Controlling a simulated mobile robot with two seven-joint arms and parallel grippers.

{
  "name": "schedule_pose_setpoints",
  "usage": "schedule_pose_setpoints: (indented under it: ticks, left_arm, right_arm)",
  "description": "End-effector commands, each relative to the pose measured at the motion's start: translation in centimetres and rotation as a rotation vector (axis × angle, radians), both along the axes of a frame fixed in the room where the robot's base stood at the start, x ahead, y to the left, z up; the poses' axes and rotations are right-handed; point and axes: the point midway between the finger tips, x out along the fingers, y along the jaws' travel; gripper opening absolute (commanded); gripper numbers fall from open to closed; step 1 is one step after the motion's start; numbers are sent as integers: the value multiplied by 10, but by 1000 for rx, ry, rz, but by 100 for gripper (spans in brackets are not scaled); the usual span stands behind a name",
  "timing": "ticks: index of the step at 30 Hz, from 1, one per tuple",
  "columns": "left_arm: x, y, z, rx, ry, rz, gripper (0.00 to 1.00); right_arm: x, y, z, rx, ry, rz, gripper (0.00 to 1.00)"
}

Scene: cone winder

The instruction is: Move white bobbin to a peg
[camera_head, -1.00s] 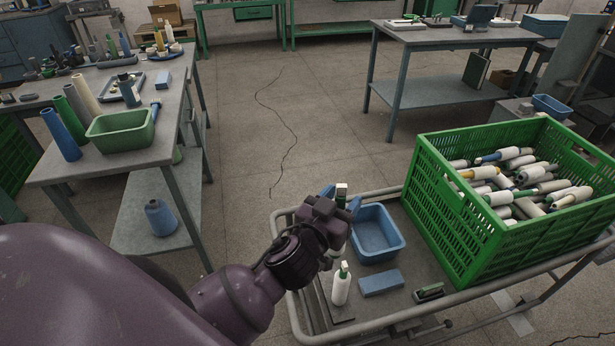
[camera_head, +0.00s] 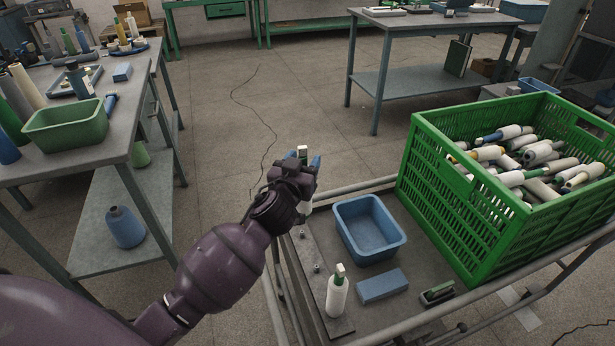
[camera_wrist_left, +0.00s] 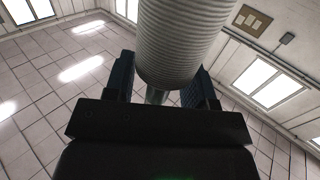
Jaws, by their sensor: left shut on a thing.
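My left gripper (camera_head: 303,168) is shut on a white bobbin (camera_head: 304,207), whose light tip (camera_head: 302,151) shows above the fingers. In the left wrist view the bobbin's ridged white body (camera_wrist_left: 178,40) stands between the blue fingers (camera_wrist_left: 160,90). In the head view the gripper is at the cart's far left corner, left of the blue bin. A dark plate (camera_head: 308,255) on the cart has two small bare pegs (camera_head: 302,235) (camera_head: 316,267). A second white bobbin (camera_head: 337,298) with a green and white top stands upright at the plate's near end. My right gripper is out of view.
A blue bin (camera_head: 343,228), a blue block (camera_head: 382,286) and a small dark brush-like item (camera_head: 437,294) are on the cart. A green crate (camera_head: 440,185) full of bobbins stands on the right. A table (camera_head: 100,165) with a green bin (camera_head: 67,127) is left.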

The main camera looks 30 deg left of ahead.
Motion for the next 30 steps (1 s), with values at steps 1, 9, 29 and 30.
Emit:
schedule_pose_setpoints:
  ticks: [1, 9, 29, 30]
  left_arm:
    - [9, 5, -29, -2, 18, 11, 31]
    - [39, 27, -66, -1, 8, 50, 31]
    - [43, 31, -107, 0, 6, 56, 31]
    - [43, 30, -108, 0, 4, 56, 31]
  right_arm:
    - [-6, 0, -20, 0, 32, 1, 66]
    - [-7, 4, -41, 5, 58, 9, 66]
    - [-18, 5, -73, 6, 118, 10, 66]
    - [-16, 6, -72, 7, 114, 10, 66]
